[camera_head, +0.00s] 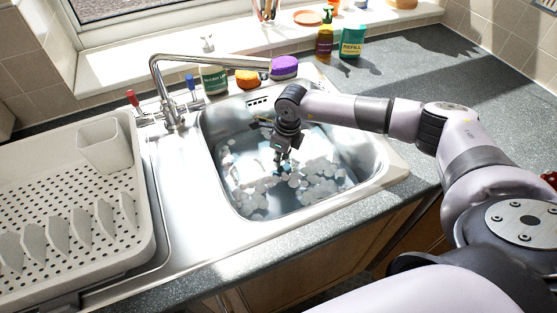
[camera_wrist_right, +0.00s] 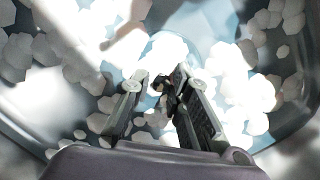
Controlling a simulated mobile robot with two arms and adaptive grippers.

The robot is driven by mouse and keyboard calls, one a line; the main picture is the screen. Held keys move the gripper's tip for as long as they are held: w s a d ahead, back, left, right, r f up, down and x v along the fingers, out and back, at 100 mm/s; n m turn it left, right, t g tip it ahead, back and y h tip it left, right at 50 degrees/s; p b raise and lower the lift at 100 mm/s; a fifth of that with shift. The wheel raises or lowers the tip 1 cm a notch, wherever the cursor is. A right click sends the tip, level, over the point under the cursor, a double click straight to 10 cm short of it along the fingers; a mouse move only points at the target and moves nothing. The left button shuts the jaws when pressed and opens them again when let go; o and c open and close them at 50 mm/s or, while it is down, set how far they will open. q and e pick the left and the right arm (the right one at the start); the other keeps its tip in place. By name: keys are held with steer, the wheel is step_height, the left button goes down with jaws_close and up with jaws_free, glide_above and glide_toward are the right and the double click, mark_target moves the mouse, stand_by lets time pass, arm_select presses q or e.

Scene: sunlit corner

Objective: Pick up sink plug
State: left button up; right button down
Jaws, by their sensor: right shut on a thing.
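My right gripper (camera_head: 281,160) reaches down into the steel sink (camera_head: 207,150), among pale foam clumps (camera_head: 317,180). In the right wrist view its two fingers (camera_wrist_right: 160,88) are close together, with a small dark piece, seemingly the sink plug (camera_wrist_right: 168,97), held between them near the tips. The plug is mostly hidden by the fingers and glare. In the head view it cannot be made out. My left gripper is not in view.
A chrome tap (camera_head: 205,58) arches over the sink's back edge. A white dish rack (camera_head: 70,225) stands at the left. Bottles (camera_head: 324,38), a green refill pack (camera_head: 352,41) and a purple sponge (camera_head: 284,67) stand behind. The worktop at the right (camera_head: 420,75) is mostly clear.

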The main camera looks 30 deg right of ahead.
steer(key=shift+d+r, duration=0.15)
steer(key=shift+r, duration=0.05)
steer(key=s+b, duration=0.1)
steer(key=s, duration=0.7)
steer(key=s+b, duration=0.1)
steer(key=s, duration=0.4)
steer(key=shift+a+r+b, duration=0.3)
steer(key=shift+a+r, duration=0.1)
step_height(320, 180, up, 20)
steer(key=p, duration=0.5)
steer(key=shift+w+f, duration=0.15)
steer(key=shift+f, duration=0.1)
